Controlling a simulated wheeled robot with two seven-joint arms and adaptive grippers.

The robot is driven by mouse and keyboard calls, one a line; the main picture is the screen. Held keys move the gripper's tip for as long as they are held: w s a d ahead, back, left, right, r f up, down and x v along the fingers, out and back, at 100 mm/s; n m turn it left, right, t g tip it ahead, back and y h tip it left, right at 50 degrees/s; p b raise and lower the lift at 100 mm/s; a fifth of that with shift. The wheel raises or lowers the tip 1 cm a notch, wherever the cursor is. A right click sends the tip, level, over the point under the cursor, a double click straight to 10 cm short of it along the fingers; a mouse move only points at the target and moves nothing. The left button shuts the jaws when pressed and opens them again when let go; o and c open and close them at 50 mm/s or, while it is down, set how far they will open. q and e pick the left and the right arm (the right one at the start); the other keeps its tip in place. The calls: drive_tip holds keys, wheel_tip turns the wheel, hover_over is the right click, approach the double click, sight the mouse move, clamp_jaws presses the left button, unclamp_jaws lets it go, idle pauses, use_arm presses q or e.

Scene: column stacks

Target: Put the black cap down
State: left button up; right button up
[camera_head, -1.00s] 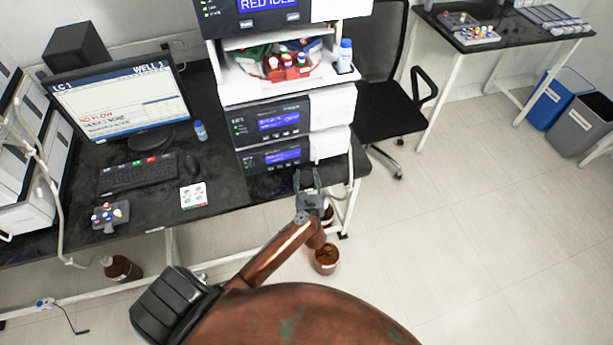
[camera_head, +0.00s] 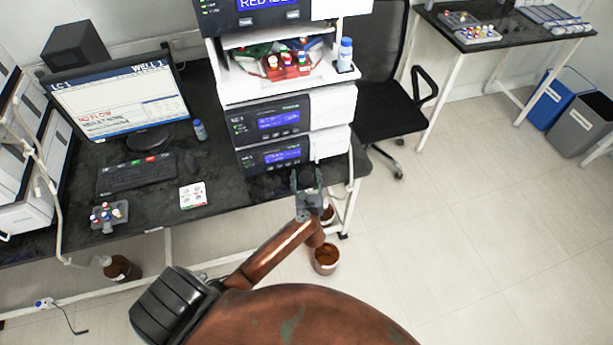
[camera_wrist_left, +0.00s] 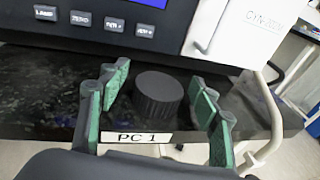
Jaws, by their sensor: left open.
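The black cap (camera_wrist_left: 158,94) is a round, ridged cap standing on the black bench top (camera_wrist_left: 50,95) in the left wrist view, just behind the bench edge with the "PC 1" label (camera_wrist_left: 137,138). My left gripper (camera_wrist_left: 158,110) is open, its green-padded fingers on either side of the cap with a gap to each. In the head view my left gripper (camera_head: 307,178) is at the bench's front edge, below the stacked instruments. The cap is dark and hard to make out there. My right gripper is not in view.
The lower instrument (camera_head: 272,156) with a blue display stands right behind the cap. Brown bottles (camera_head: 325,258) stand on the floor below. A keyboard (camera_head: 137,173) and a card (camera_head: 193,195) lie to the left.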

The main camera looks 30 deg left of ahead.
use_arm(q)
drive_tip(key=shift+s+d+r, duration=0.1)
drive_tip(key=shift+s+r, duration=0.05)
drive_tip(key=v, duration=1.1)
drive_tip(key=shift+s+d+p, duration=0.25)
drive_tip(key=shift+s+p, duration=0.05)
drive_tip(key=shift+p, duration=0.15)
